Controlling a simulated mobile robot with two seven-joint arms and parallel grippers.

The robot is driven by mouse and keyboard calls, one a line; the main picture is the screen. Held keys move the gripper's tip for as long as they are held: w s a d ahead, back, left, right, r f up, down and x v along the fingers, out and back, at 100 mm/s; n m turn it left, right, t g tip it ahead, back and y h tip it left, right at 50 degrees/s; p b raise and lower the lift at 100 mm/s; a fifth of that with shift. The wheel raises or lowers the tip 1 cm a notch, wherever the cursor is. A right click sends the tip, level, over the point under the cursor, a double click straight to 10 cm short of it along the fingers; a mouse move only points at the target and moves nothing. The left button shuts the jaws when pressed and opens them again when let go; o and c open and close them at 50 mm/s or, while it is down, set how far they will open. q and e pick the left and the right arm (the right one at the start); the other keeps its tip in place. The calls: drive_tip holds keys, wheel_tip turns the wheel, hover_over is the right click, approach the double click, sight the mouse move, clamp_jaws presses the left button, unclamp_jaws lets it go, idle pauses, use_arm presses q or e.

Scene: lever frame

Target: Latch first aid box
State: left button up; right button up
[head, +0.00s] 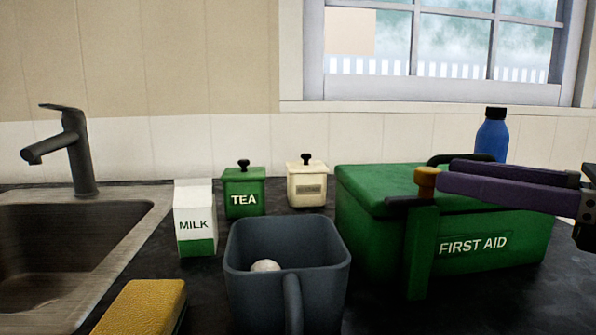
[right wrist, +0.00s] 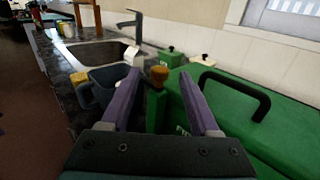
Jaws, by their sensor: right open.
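The green first aid box (head: 480,225) stands on the dark counter at the right of the head view, its lid (head: 385,180) down. An upright green post (head: 420,255) stands at its front left with a dark bar (head: 400,202) at its top. An orange knob (head: 427,181) sits above it and also shows in the right wrist view (right wrist: 159,74). My right gripper (head: 447,174) comes in from the right with purple fingers apart. In the wrist view its open fingers (right wrist: 161,82) lie either side of the knob; contact cannot be told. My left gripper is out of view.
A grey mug (head: 255,300) with a white ball stands left of the box. A milk carton (head: 194,225), a tea tin (head: 243,190) and a cream jar (head: 307,185) stand behind. A yellow sponge (head: 140,308), a sink (head: 50,250) and a blue bottle (head: 492,137) also show.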

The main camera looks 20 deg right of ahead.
drive_tip(key=p+x, duration=0.1)
drive_tip(key=x, duration=0.4)
drive_tip(key=shift+w+a+r, duration=0.1)
drive_tip(key=shift+w+r, duration=0.05)
drive_tip(key=shift+w, duration=0.25)
drive_tip(key=shift+x, duration=0.85)
clamp_jaws()
